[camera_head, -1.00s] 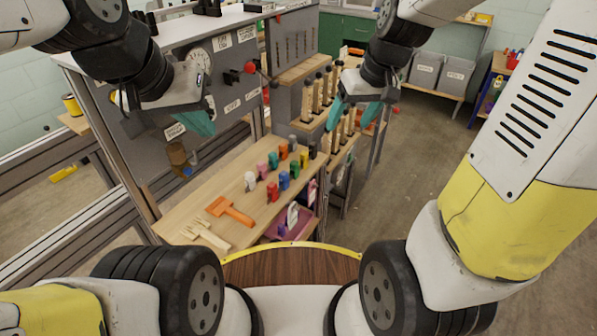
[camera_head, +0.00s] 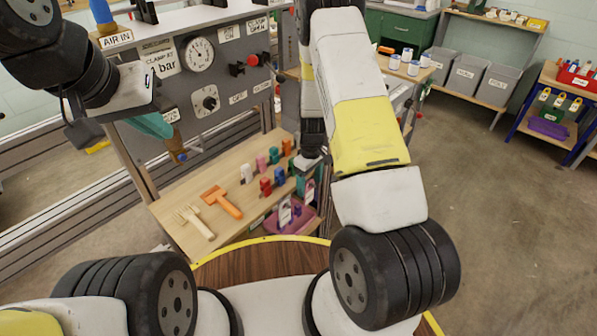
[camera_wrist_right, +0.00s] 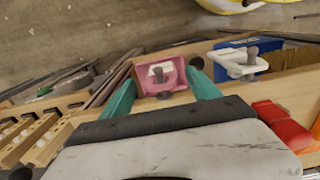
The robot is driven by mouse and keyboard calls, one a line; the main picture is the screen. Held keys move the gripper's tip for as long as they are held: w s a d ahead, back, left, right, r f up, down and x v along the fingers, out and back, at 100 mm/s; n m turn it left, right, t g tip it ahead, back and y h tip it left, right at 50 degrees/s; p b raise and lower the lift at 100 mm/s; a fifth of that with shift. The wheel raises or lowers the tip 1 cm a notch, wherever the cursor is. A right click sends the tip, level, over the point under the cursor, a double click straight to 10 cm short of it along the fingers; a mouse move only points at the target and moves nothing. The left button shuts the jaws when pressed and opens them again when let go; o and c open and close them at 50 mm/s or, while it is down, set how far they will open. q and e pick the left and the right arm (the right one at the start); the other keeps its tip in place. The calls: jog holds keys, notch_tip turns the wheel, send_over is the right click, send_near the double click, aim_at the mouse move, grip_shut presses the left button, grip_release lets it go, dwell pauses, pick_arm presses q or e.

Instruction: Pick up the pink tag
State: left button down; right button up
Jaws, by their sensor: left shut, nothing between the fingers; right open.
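The pink tag (camera_wrist_right: 150,76) has a white label and a grey peg in front of it. It shows in the right wrist view, in line with the gap between my right fingers. In the head view a pink tag (camera_head: 309,191) hangs at the right edge of the wooden bench, beside my right arm. My right gripper (camera_wrist_right: 162,77) is open, with a teal finger on each side of the tag in the picture. I cannot tell whether they touch it. In the head view my arm mostly hides this gripper. My left gripper (camera_head: 153,125) is shut and empty, near the grey panel.
A red block (camera_wrist_right: 284,125) is close to my right gripper. A purple tray (camera_head: 300,224) sits below.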

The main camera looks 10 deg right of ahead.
aim_at(309, 195)
notch_tip(309, 195, down, 7)
jog(key=shift+r, duration=0.1)
jog(key=shift+s, duration=0.1)
jog(key=c, duration=1.4)
jog(key=shift+r, duration=0.15)
